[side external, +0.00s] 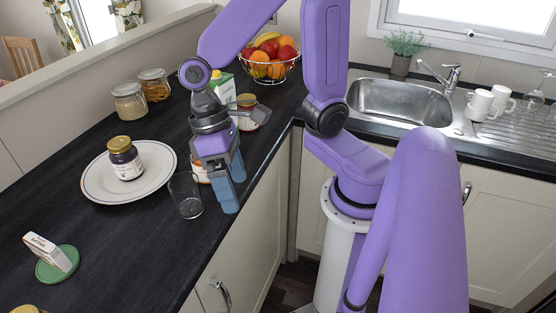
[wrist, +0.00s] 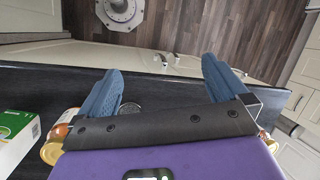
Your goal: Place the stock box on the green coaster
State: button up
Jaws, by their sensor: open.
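In the wrist view my gripper (wrist: 161,84) also shows spread and empty. Neither the box nor the coaster is visible there.
A clear glass (side external: 186,196) stands close left of my gripper. A white plate (side external: 100,187) holds a dark jar (side external: 125,160). Behind are two storage jars (side external: 129,102), a green carton (side external: 222,88) and a fruit basket (side external: 270,67). The counter between glass and coaster is clear.

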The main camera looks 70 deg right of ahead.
jog(key=s+d+n+t+h, duration=0.1)
jog(key=s+d+n+t, duration=0.2)
jog(key=s+d+n, duration=0.3)
jog(key=shift+d+r+n+t, duration=0.25)
jog(key=shift+d+n+t, duration=0.15)
jog(key=shift+d+n, duration=0.6)
